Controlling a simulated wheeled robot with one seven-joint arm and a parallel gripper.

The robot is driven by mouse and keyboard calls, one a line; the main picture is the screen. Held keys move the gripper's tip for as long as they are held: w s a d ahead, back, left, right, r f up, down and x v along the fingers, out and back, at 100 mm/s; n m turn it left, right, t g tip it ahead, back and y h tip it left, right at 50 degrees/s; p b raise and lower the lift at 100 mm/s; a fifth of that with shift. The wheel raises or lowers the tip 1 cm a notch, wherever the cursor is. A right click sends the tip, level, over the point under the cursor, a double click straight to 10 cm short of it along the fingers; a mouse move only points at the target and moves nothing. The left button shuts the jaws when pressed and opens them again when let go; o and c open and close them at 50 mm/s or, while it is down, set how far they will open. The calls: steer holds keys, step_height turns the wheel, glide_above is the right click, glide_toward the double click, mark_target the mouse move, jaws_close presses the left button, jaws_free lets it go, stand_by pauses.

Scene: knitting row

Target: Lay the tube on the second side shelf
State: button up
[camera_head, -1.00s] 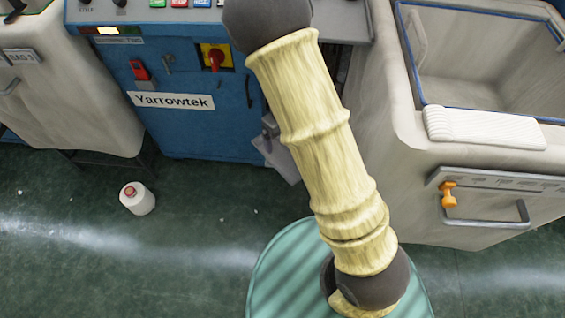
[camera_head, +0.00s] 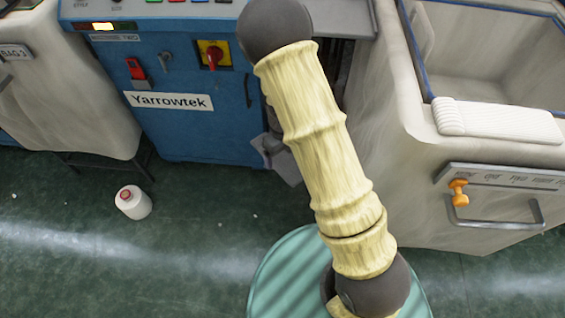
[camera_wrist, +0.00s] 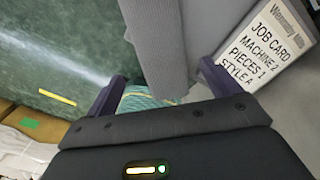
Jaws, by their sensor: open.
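In the wrist view, a grey, finely ribbed cloth piece (camera_wrist: 158,40) hangs down from the top edge between my fingers; it looks like the knitted tube, but its upper part is out of frame. My gripper (camera_wrist: 160,86) is open, with one dark purple finger on each side of the cloth's lower end. I cannot tell whether a finger touches it. In the head view my arm covers the middle, and neither my gripper nor this grey cloth can be made out. I cannot identify the second side shelf in either view.
A job card (camera_wrist: 267,42) stands right of my gripper. A blue Yarrowtek machine (camera_head: 190,130) stands at the back, between a cloth bag (camera_head: 70,100) and a grey bin (camera_head: 400,150) bearing a folded white ribbed piece (camera_head: 497,121). A white cone (camera_head: 134,202) stands on open green floor.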

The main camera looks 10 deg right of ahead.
mark_target(282, 161)
steer(key=f, duration=0.1)
steer(key=f+b, duration=0.1)
steer(key=f, duration=0.2)
steer(key=shift+w+f+b, duration=0.3)
steer(key=shift+w+b, duration=0.05)
steer(key=shift+a, duration=0.1)
steer(key=c, duration=1.1)
steer(key=shift+r, duration=0.2)
step_height(282, 161, up, 10)
steer(key=p, duration=0.4)
steer(key=shift+f, duration=0.15)
